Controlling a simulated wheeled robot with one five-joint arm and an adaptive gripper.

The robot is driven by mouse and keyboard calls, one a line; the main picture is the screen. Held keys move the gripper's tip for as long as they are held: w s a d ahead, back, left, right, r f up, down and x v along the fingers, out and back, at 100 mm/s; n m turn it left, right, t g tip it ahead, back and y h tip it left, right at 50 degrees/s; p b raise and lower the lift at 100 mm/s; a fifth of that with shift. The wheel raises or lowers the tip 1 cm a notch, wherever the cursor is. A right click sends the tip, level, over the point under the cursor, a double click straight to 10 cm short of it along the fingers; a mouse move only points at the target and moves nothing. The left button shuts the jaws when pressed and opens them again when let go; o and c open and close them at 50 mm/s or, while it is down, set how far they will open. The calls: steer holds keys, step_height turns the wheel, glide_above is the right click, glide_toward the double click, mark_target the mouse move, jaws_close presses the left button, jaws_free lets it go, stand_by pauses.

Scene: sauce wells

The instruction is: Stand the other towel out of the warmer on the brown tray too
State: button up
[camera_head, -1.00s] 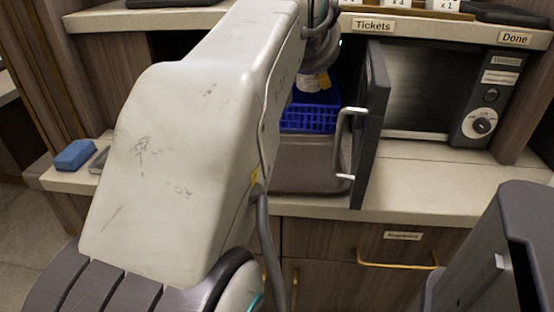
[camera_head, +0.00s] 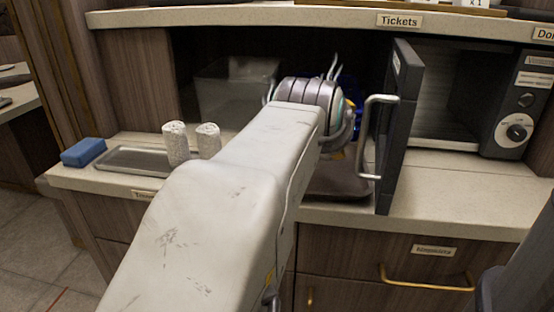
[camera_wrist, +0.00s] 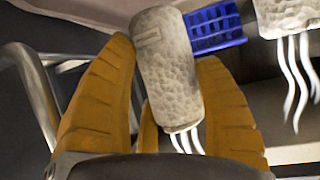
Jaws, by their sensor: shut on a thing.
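My gripper (camera_wrist: 178,100), with orange fingers, is shut on a pale, textured rolled towel (camera_wrist: 165,60) in the wrist view. White wisps of steam leave one end of this towel. A second steaming towel (camera_wrist: 285,15) is partly in view at the upper right, apart from my gripper; what it rests on is not clear. The brown tray (camera_head: 338,184) lies on the counter, partly hidden by my arm. The warmer (camera_head: 450,95) stands at the right with its door (camera_head: 398,120) open.
The door handle (camera_head: 375,135) juts out close to the brown tray; it also shows in the wrist view (camera_wrist: 38,95). A blue basket (camera_wrist: 213,27) is near the held towel. Two white rolls (camera_head: 175,145) stand by a grey tray (camera_head: 135,160). A blue sponge (camera_head: 83,152) lies left.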

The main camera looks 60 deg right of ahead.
mark_target(329, 156)
steer(key=shift+f+b, duration=0.9)
steer(key=shift+f, duration=1.65)
steer(key=shift+f, duration=0.2)
steer(key=o, duration=0.9)
steer(key=shift+o, duration=0.2)
steer(key=shift+r, duration=0.1)
